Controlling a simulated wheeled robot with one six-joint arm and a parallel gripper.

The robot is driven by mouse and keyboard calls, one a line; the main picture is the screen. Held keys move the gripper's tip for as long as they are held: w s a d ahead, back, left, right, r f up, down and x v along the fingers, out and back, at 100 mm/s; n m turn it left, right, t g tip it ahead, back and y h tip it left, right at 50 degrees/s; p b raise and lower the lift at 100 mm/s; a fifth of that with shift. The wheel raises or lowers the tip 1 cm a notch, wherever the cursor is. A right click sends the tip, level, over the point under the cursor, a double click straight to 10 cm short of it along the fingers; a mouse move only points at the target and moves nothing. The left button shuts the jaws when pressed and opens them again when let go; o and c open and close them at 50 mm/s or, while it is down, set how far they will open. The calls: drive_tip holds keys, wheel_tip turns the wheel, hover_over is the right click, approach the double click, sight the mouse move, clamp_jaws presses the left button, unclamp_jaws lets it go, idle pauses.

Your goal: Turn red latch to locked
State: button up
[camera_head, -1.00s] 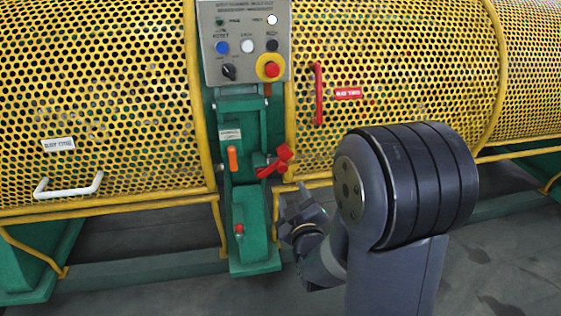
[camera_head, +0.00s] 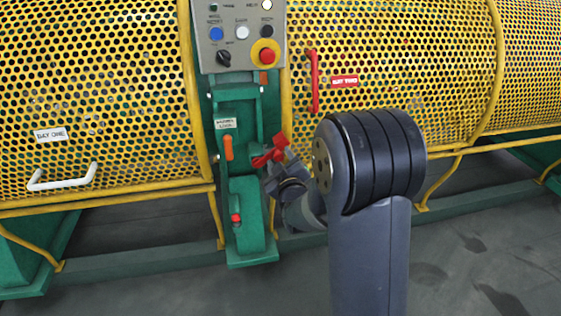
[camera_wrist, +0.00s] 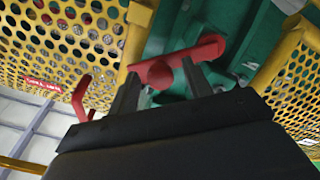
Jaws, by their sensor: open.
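The red latch (camera_head: 268,156) sticks out from the right side of the green post (camera_head: 240,190), below the control panel. Its bar lies tilted, with the right end higher in the head view. In the wrist view the red latch (camera_wrist: 178,62) is a bar with a round knob at its middle. My gripper (camera_head: 273,176) is at the latch, just below it. In the wrist view my gripper (camera_wrist: 160,82) is open, with its two dark fingers apart and the knob between their tips. I cannot tell whether the fingers touch the latch.
A grey control panel (camera_head: 237,38) with buttons and a red stop button stands above. Yellow perforated guards (camera_head: 100,110) flank the post. A red handle (camera_head: 314,82) is on the right guard and a white handle (camera_head: 62,178) on the left. An orange lever (camera_head: 228,148) sits beside the latch.

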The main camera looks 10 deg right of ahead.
drive_tip(key=shift+c, duration=0.2)
clamp_jaws()
drive_tip(key=shift+d, duration=0.1)
idle(0.4)
